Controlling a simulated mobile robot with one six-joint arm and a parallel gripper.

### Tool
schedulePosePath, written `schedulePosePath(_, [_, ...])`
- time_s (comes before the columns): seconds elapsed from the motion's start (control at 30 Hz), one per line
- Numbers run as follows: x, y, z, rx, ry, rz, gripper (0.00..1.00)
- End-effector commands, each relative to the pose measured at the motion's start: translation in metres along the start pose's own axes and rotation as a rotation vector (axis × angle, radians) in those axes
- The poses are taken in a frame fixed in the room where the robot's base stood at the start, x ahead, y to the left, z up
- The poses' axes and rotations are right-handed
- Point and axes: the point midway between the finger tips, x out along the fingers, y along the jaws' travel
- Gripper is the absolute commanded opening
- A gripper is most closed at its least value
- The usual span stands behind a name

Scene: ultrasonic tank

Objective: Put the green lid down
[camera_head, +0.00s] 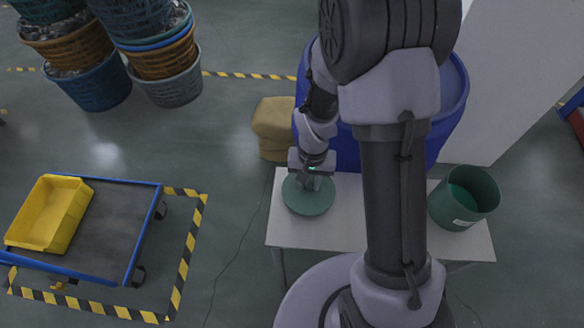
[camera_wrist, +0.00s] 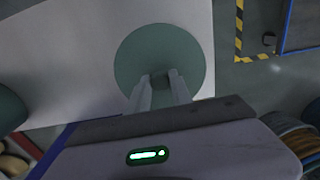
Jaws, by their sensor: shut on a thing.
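The green lid (camera_head: 307,203) is a round disc over the left end of the white table (camera_head: 342,234). My gripper (camera_head: 316,182) is above it, shut on the lid's small central part. In the wrist view the lid (camera_wrist: 142,56) lies just past my two fingers (camera_wrist: 161,86), which close on a small dark part at its near middle. The lid looks flat and level. I cannot tell whether it touches the table top.
A green bucket (camera_head: 447,214) stands at the table's right end. A large blue tub (camera_head: 453,92) stands behind the table. A beige block (camera_head: 273,127) is at the back left. A cart (camera_head: 117,220) with a yellow bin (camera_head: 50,216) stands at the left.

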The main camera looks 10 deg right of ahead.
Motion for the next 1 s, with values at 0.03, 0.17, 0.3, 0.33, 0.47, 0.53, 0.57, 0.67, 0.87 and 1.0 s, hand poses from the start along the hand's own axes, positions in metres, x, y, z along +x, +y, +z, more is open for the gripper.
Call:
schedulePosePath(0.03, [0.01, 0.001, 0.003, 0.001, -0.002, 0.001, 0.0])
schedulePosePath(0.17, [0.037, 0.003, 0.011, 0.002, -0.003, 0.001, 0.0])
schedulePosePath(0.3, [0.034, 0.003, 0.011, 0.002, 0.0, 0.0, 0.0])
schedulePosePath(0.33, [0.034, 0.003, 0.011, 0.002, 0.0, 0.0, 0.0])
schedulePosePath(0.47, [0.036, 0.003, 0.011, 0.002, -0.001, 0.0, 0.0])
schedulePosePath(0.53, [0.039, 0.003, 0.011, 0.002, -0.001, 0.0, 0.0])
schedulePosePath(0.57, [0.039, 0.003, 0.011, 0.002, -0.001, 0.0, 0.28])
schedulePosePath(0.67, [0.037, 0.003, 0.011, 0.002, -0.001, 0.0, 0.47])
schedulePosePath(0.87, [0.037, 0.003, 0.011, 0.002, -0.001, 0.0, 0.48])
schedulePosePath(1.0, [0.032, 0.003, 0.011, 0.002, -0.001, 0.0, 0.48])
